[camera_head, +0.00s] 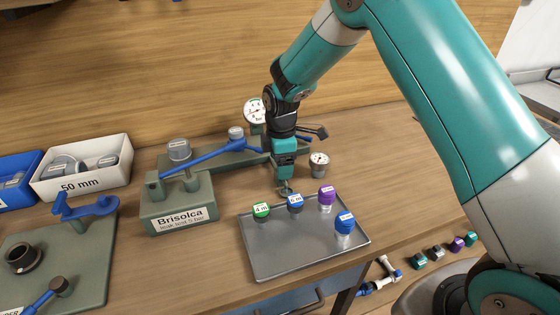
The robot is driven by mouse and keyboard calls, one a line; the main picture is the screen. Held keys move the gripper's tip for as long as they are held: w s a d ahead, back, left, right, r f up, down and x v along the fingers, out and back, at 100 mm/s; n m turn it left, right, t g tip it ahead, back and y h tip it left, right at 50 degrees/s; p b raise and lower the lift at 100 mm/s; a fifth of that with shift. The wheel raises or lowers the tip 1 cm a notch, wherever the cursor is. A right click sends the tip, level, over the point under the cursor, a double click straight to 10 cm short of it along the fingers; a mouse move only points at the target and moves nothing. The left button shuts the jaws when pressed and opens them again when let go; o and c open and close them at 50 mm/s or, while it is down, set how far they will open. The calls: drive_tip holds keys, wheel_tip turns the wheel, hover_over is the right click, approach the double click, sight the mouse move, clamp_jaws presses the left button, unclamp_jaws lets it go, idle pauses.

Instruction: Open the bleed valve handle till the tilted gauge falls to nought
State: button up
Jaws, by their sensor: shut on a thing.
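My gripper (285,184) points down behind the tray's far edge and is shut on a small grey-green part (285,191). I cannot tell whether this part is the bleed valve handle, as the jaws hide much of it. A small round gauge (319,158) with a white, upward-tilted face stands just right of the gripper. A larger white gauge (254,111) stands behind my wrist and is partly hidden. Neither needle reading is clear. A dark handle-like piece (318,132) sticks out right of my wrist.
A metal tray (275,264) holds several capped bottles close in front of the gripper. A green block labelled Brisolca (180,217), with a blue lever (215,153), stands left. A white bin (82,183) marked 50 mm is farther left. The bench right of the tray is clear.

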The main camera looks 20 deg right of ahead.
drive_tip(key=shift+w+n, duration=0.1)
drive_tip(key=shift+n, duration=0.5)
drive_tip(key=shift+r, duration=0.1)
drive_tip(key=o, duration=0.9)
wheel_tip(320, 180, up, 17)
drive_tip(key=shift+r+b, duration=0.15)
drive_tip(key=shift+b, duration=0.75)
